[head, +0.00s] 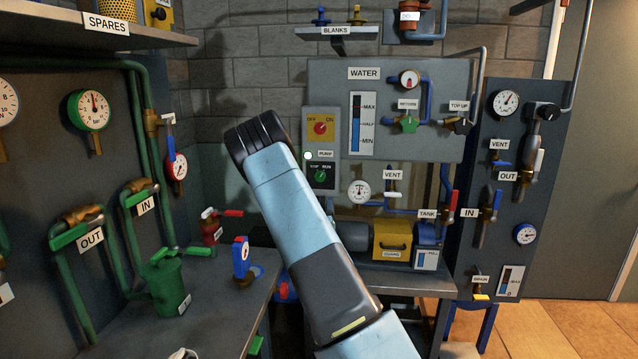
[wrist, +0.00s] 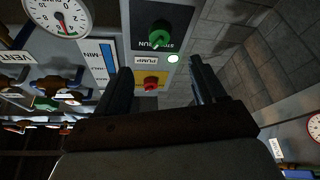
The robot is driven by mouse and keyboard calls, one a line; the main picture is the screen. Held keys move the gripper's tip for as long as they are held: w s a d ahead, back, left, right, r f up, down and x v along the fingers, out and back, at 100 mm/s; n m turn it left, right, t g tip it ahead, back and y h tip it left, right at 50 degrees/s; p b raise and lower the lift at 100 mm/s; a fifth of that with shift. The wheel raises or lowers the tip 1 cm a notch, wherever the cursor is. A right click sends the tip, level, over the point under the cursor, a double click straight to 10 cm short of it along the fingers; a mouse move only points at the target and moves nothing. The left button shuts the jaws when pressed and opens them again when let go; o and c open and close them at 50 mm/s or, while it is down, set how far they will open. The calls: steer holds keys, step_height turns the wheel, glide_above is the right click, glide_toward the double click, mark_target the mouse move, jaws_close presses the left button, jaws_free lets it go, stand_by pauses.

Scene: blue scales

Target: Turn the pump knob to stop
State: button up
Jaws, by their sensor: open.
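The pump knob (head: 320,176) is a small green knob on a black plate marked STOP and RUN, under the PUMP label (head: 325,154), in the head view. It also shows near the top of the wrist view (wrist: 158,35), where the panel appears upside down. A small pale lamp (head: 308,155) beside the label glows. My gripper (wrist: 158,75) is open and empty, with a dark finger on each side. In the wrist view the knob lies beyond the fingertips, between their lines, apart from them. My arm hides the fingers in the head view.
A red knob (head: 320,128) on a yellow OFF/ON plate sits above the pump knob. The water gauge (head: 361,123) and valves are to its right. A green can (head: 167,283) and a blue gauge fitting (head: 241,258) stand on the left bench.

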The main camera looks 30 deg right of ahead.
mark_target(320, 180)
steer(key=x, duration=1.3)
steer(key=shift+w+d+r, duration=0.15)
steer(key=shift+w+d, duration=0.05)
steer(key=shift+w, duration=0.05)
steer(key=c, duration=1.1)
